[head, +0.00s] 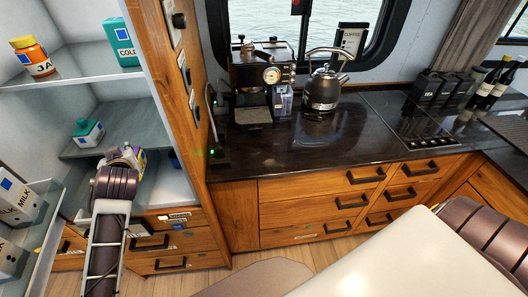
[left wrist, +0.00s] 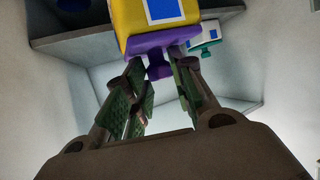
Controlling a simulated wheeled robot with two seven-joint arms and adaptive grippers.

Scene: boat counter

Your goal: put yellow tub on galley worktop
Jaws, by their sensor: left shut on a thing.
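The yellow tub (left wrist: 165,14) has a purple lid with a knob and a blue square on its side. It shows upside down in the left wrist view. My left gripper (left wrist: 160,72) is shut on the purple lid knob. In the head view the left gripper (head: 124,156) is inside the open cabinet on the left, and my wrist hides most of the tub. The dark galley worktop (head: 290,152) lies to the right, beyond a wooden cabinet side. My right gripper is not in view; only parts of my right arm show at lower right.
A small tub with a teal lid (head: 88,133) sits on the cabinet shelf. A coffee machine (head: 262,75) and kettle (head: 323,88) stand at the worktop's back. Its front part is clear.

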